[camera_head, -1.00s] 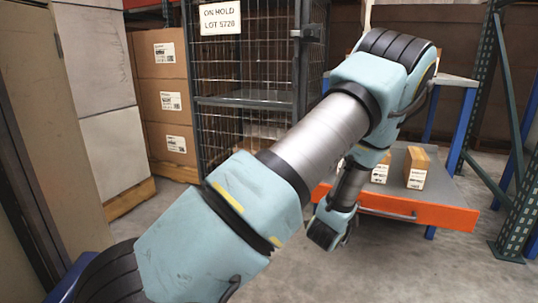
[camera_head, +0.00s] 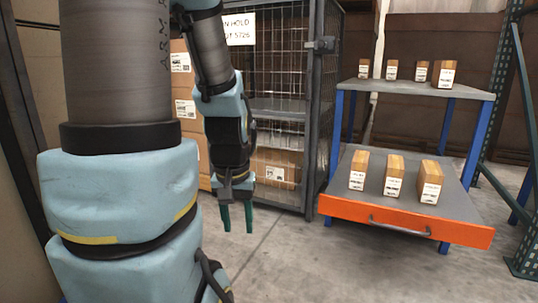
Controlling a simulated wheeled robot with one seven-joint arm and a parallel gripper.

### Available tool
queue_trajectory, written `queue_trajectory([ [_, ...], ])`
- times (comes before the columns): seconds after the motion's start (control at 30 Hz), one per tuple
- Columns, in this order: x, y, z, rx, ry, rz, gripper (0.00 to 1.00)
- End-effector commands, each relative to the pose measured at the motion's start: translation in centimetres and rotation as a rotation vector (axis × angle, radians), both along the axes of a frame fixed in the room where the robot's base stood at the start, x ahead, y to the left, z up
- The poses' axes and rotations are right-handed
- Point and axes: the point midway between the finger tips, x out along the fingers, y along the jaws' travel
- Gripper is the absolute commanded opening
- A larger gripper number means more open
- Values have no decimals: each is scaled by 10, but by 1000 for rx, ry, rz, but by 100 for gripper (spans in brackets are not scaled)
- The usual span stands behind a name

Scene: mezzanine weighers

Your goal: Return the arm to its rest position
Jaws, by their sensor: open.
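My arm rises close up at the left of the head view, and its forearm hangs down in front of the wire cage. My gripper (camera_head: 237,217) points down at the end of it, over bare floor. Its two dark green fingers are apart, with nothing between them. My gripper is well left of the orange-fronted drawer (camera_head: 400,222) and touches nothing that I can see. The upper part of my arm is cut off by the top edge of the picture.
A blue-legged stand (camera_head: 415,89) at the right bears several small labelled boxes on top; three labelled boxes stand on its pulled-out drawer. The wire cage (camera_head: 280,75), with an on-hold sign, stands behind my gripper. Stacked cartons (camera_head: 183,85) are left of it. Floor in front is clear.

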Motion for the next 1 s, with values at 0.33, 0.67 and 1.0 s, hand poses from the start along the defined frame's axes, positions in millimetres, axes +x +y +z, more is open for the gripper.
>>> queue_trajectory([
  [0.33, 1, -1, 89, 1, -1, -6, 47],
  [0.67, 1, -1, 195, 1, -1, -7, 47],
  [1.0, 1, -1, 302, 1, -1, -8, 47],
])
